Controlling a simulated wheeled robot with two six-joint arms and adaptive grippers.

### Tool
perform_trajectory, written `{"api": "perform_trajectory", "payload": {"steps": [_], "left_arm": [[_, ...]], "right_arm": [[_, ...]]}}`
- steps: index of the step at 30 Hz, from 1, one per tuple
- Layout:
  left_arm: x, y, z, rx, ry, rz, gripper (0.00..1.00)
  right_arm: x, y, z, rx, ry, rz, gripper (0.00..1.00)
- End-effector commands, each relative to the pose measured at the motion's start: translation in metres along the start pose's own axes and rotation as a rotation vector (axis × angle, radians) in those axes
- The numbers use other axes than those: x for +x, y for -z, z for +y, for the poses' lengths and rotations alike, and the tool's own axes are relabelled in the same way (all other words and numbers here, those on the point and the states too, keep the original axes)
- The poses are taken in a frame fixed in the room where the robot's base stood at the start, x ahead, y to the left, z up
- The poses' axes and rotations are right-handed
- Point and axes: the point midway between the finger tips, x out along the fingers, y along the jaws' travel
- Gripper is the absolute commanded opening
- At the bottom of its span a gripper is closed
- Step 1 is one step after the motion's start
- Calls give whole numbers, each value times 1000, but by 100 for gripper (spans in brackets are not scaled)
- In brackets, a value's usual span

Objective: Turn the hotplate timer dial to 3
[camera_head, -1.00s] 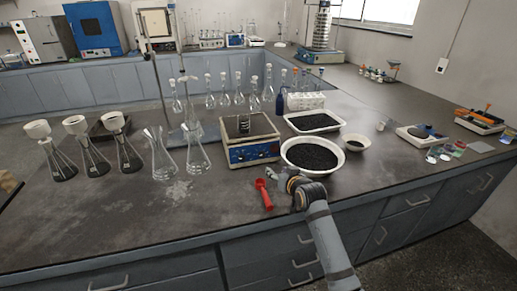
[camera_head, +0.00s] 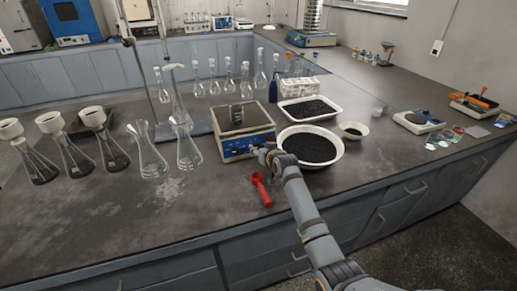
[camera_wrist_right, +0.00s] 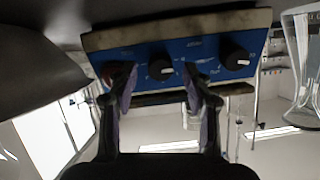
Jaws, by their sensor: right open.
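The hotplate (camera_head: 242,127) stands on the bench, with a pale body and a blue front panel. Its panel (camera_wrist_right: 190,65) fills the upper middle of the right wrist view. My right gripper (camera_head: 262,151) is at the panel's front right in the head view. In the right wrist view its fingers (camera_wrist_right: 160,75) are open, one on each side of the first black dial; contact cannot be told. My left gripper is out of view.
A red scoop (camera_head: 261,190) lies in front of the hotplate. A wide white bowl of black granules (camera_head: 340,150) is close right of my gripper, with a white tray (camera_head: 338,112) behind. Glass flasks (camera_head: 188,155) stand to the left. The front left bench is clear.

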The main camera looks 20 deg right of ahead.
Motion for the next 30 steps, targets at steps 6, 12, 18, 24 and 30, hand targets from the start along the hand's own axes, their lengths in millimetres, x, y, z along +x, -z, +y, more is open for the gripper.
{"api": "perform_trajectory", "payload": {"steps": [6,12,18,24,30], "left_arm": [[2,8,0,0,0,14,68],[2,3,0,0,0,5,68],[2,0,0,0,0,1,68],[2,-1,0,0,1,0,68],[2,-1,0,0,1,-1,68]], "right_arm": [[18,0,0,-1,0,0,50],[19,0,0,-1,0,1,50],[18,0,0,0,0,0,32],[18,0,0,0,0,0,5],[18,0,0,4,0,0,0]]}}
